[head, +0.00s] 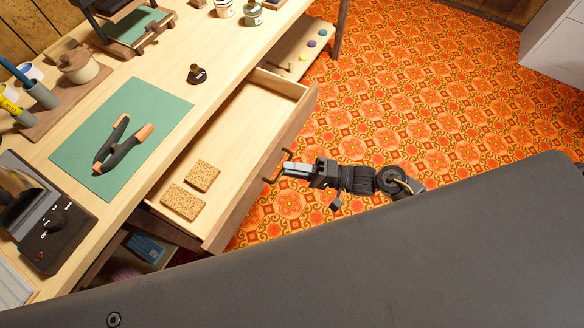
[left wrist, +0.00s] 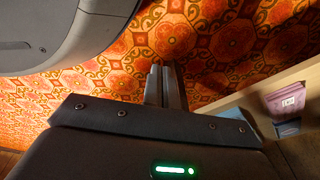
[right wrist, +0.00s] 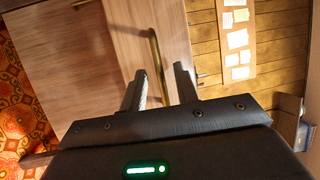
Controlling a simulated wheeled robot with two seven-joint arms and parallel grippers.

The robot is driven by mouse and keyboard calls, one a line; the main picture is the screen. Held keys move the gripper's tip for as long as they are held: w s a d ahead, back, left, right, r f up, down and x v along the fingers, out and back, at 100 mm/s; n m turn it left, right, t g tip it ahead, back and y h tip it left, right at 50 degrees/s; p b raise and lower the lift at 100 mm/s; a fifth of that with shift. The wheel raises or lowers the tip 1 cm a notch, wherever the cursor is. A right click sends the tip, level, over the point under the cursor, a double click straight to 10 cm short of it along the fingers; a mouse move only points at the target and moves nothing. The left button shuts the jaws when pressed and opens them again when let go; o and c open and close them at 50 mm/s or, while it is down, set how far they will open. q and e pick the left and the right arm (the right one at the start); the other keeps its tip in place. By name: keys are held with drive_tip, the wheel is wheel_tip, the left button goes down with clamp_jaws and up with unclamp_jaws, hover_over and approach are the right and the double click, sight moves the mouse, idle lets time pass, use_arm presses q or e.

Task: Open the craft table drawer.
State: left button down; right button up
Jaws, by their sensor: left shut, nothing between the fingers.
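The craft table drawer (head: 250,120) stands pulled well out from under the pale wooden tabletop, and its inside shows in the head view. Two speckled cork-like blocks (head: 202,176) lie in its near end. My right gripper (head: 284,169) is at the handle (head: 288,154) on the drawer's front. In the right wrist view the brass bar handle (right wrist: 157,65) runs down between my right fingers (right wrist: 160,88), which are apart with a gap on both sides. My left gripper (left wrist: 165,85) shows only in the left wrist view, shut and empty above the patterned floor.
On the tabletop a green mat (head: 75,160) carries orange-tipped dark clippers (head: 125,145). A dark switch box (head: 55,238) stands at the near left. A low shelf (head: 300,52) with small coloured items lies beyond the drawer. The orange floor (head: 420,90) to the right is clear.

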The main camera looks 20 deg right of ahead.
drive_tip(key=shift+d, duration=0.1)
